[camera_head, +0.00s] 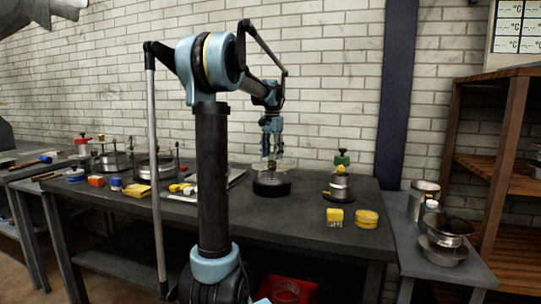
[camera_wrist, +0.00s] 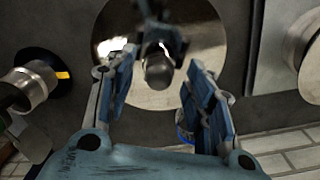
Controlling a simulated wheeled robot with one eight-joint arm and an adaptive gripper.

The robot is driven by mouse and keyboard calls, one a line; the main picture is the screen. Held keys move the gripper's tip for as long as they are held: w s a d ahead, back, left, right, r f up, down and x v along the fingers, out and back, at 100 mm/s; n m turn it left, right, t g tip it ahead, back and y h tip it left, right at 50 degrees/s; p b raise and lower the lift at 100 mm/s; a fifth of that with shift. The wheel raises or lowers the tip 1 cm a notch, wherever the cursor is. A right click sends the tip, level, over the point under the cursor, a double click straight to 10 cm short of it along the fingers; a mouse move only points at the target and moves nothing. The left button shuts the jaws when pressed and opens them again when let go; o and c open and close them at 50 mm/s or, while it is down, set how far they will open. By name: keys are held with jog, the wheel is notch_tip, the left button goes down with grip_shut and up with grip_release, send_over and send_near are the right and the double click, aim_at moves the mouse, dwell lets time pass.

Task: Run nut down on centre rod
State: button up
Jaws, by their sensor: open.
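My gripper (camera_head: 271,163) points down over a low round assembly with a dark base (camera_head: 272,188) on the workbench. In the wrist view my gripper (camera_wrist: 162,62) is open, one blue finger on each side. A dark, rounded piece (camera_wrist: 158,72) shows between the fingers, apart from both; it looks like the top of the centre rod or a nut on it, and I cannot tell which. A pale round plate (camera_wrist: 205,35) lies behind it. The rod's lower part and its thread are hidden.
On the workbench (camera_head: 310,225), a metal fitting with a green-topped stem (camera_head: 340,185) stands right of the assembly. Yellow containers (camera_head: 367,218) sit in front of it. More round fittings with upright rods (camera_head: 152,165) stand to the left. The brick wall is close behind.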

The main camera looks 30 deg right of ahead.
jog(key=shift+f, duration=0.1)
jog(key=shift+c, duration=0.5)
grip_shut()
jog(key=m, duration=0.3)
jog(key=shift+m, duration=0.4)
jog(key=m, duration=0.3)
jog(key=shift+m, duration=0.3)
jog(key=m, duration=0.8)
jog(key=shift+w+m, duration=0.1)
jog(key=shift+m, duration=0.2)
jog(key=shift+o, duration=0.5)
grip_release()
